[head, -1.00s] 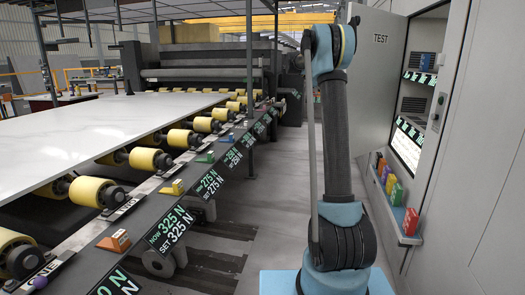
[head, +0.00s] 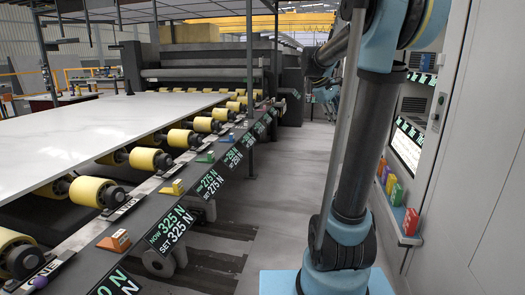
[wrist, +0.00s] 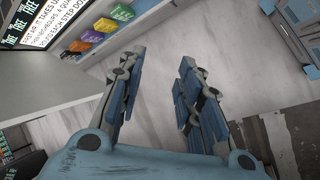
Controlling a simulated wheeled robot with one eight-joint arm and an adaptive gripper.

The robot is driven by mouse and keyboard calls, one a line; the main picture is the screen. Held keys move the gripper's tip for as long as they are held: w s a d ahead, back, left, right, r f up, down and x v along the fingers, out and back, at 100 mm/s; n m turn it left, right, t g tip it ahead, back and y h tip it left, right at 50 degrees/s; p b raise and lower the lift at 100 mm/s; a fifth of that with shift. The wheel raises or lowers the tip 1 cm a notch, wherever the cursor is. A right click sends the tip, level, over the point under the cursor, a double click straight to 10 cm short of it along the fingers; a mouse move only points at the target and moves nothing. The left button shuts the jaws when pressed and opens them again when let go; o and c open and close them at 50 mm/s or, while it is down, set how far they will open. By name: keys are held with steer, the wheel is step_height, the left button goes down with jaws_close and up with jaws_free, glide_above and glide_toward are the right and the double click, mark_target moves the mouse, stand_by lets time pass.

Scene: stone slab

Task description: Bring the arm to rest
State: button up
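My arm (head: 368,140) rises in the right of the head view, its upper end leaving the top of the picture. The far part of my arm folds away toward the aisle, with pale blue parts near the gripper showing small behind the upright link. My gripper (wrist: 162,58) shows clearly in the wrist view. Its two blue-padded fingers stand apart with nothing between them, and grey floor lies beyond. In the head view I cannot make out the fingertips.
A white slab (head: 95,128) lies on yellow rollers (head: 150,160) at the left. A rail with force displays (head: 167,230) runs beside it. At the right, an open cabinet has a ledge with coloured blocks (wrist: 92,37). The floor aisle (head: 285,190) between them is clear.

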steer(key=s+a+f+m+y, duration=0.3)
steer(key=s+a+f, duration=0.2)
steer(key=s+f, duration=0.7)
steer(key=s+a+f+m+t+y, duration=0.1)
steer(key=s+a+f+m+y, duration=0.2)
steer(key=s+f, duration=0.9)
steer(key=s+a, duration=0.3)
steer(key=s, duration=0.3)
steer(key=shift+f+m, duration=0.3)
steer(key=shift+m, duration=0.1)
steer(key=shift+s+a+f, duration=0.1)
steer(key=shift+f, duration=0.15)
steer(key=c, duration=0.3)
steer(key=shift+s+f, duration=0.1)
steer(key=c, duration=0.5)
